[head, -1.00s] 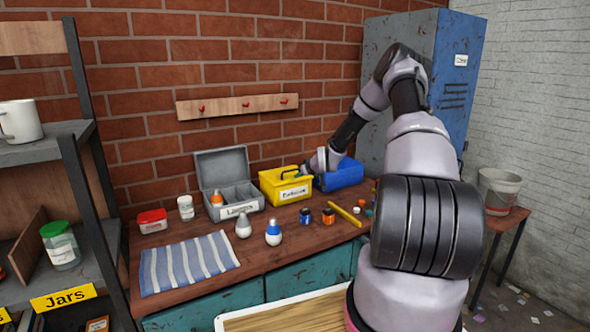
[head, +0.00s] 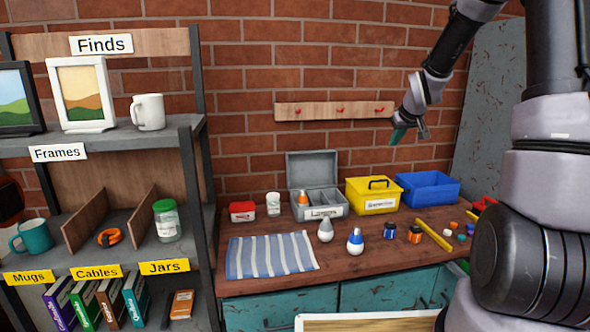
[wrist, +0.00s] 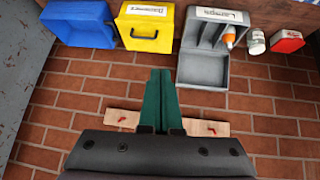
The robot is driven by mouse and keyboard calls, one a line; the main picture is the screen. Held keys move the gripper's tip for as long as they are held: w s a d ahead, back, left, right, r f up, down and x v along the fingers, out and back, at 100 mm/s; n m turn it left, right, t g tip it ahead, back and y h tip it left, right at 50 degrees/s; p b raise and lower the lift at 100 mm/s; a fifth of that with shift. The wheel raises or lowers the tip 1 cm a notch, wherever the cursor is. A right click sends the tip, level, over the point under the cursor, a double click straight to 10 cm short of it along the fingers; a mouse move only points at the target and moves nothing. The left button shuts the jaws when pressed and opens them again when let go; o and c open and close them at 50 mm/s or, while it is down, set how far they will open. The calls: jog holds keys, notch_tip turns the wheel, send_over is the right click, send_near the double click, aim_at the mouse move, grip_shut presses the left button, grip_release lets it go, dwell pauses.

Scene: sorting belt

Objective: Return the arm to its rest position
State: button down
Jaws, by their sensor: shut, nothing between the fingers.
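My gripper (head: 398,136) is raised above the workbench in the head view, in front of the brick wall and above the yellow box and blue bin. Its green fingers are together with nothing between them, and they also show in the wrist view (wrist: 160,98). My arm comes in from the upper right of the head view and bends down to the gripper. The gripper touches nothing that I can see.
The bench (head: 345,278) holds a grey lamp box (head: 322,211), a yellow box (head: 372,198), a blue bin (head: 428,190), a striped cloth (head: 270,255) and several small items. A peg rail (head: 335,110) is on the wall. Shelves (head: 105,140) stand left.

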jog(key=s+a+r+m, duration=0.2)
jog(key=s+r, duration=0.4)
jog(key=s, duration=0.3)
jog(key=s+a+r+m, duration=0.1)
jog(key=s+a+r, duration=0.1)
jog(key=s+r, duration=0.55)
jog(key=s+a+r+m+g+y, duration=0.1)
jog(key=s+a+m+y, duration=0.1)
jog(key=s, duration=1.7)
jog(key=shift+a+m, duration=0.4)
jog(key=shift+a, duration=0.4)
